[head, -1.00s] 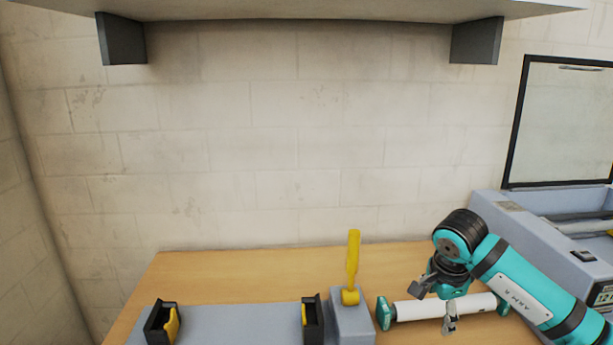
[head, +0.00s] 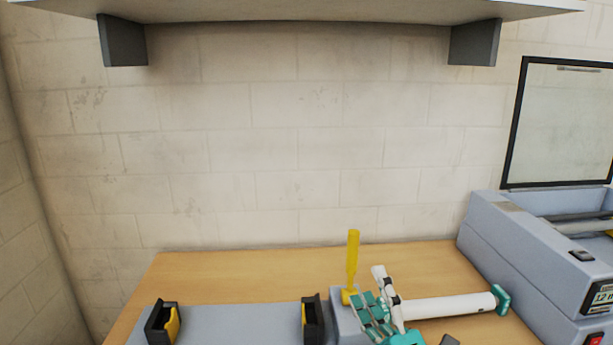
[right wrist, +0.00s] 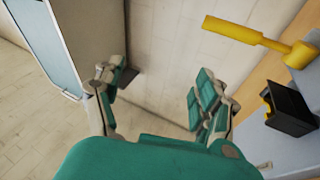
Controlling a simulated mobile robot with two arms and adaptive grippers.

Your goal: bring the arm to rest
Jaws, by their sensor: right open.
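My right gripper (head: 378,300) shows at the bottom of the head view, between the yellow lever and the white roll. In the right wrist view its two fingers (right wrist: 155,105) stand wide apart with nothing between them. The white roll (head: 445,306) lies on the table with a teal end cap (head: 501,298) at its right; its left end is hidden behind my gripper. I cannot tell whether the gripper touches the roll or the grey block. My left gripper is not in view.
A yellow lever (head: 353,258) stands upright on the grey block; it also shows in the wrist view (right wrist: 232,31). Two black holders (head: 161,322) (head: 312,318) with yellow inserts sit on the grey base. The grey laminator (head: 520,250) is at right. A shelf (head: 300,12) hangs above.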

